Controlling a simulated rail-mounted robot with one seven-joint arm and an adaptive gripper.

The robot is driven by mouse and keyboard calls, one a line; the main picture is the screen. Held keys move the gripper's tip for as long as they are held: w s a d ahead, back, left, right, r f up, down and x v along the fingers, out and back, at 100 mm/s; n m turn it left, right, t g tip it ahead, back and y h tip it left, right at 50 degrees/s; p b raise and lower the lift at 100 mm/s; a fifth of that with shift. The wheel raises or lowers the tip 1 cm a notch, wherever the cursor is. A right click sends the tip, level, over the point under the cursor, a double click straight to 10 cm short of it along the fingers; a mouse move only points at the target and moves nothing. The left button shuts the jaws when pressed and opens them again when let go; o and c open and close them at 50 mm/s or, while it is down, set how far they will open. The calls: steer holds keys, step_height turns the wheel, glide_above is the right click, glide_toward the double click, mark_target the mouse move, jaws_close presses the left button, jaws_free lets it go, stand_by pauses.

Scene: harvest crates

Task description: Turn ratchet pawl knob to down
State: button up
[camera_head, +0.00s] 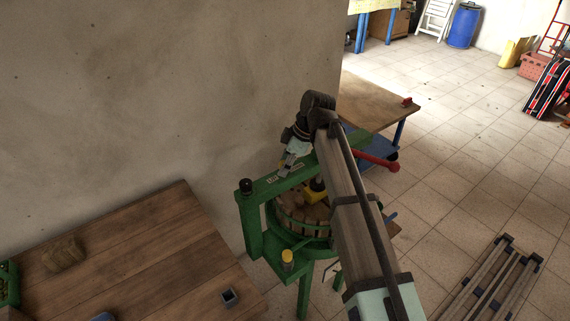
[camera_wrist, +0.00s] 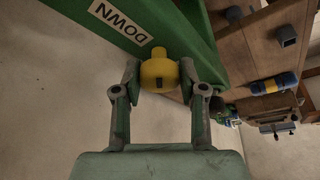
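In the wrist view the yellow pawl knob (camera_wrist: 159,72) with a small dark mark sits at the edge of a green beam (camera_wrist: 110,12). A white label reading DOWN (camera_wrist: 120,20) is on the beam beside it. My gripper (camera_wrist: 159,77) has one fingertip against each side of the knob, with no clear gap visible. In the head view my gripper (camera_head: 287,166) is at the top of the green press beam (camera_head: 262,189), reaching in from above. The knob is too small to make out clearly there.
Below the beam is the slatted press basket (camera_head: 290,228). A red handle (camera_head: 378,161) sticks out to the right. A wooden table (camera_head: 140,245) with a dark square cup (camera_head: 229,296) stands at the lower left. The wall (camera_head: 160,90) is close behind the press.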

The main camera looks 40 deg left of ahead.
steer(key=shift+o, duration=0.7)
steer(key=shift+r, duration=0.15)
steer(key=v, duration=1.1)
steer(key=shift+r, duration=0.4)
steer(key=shift+d, duration=0.1)
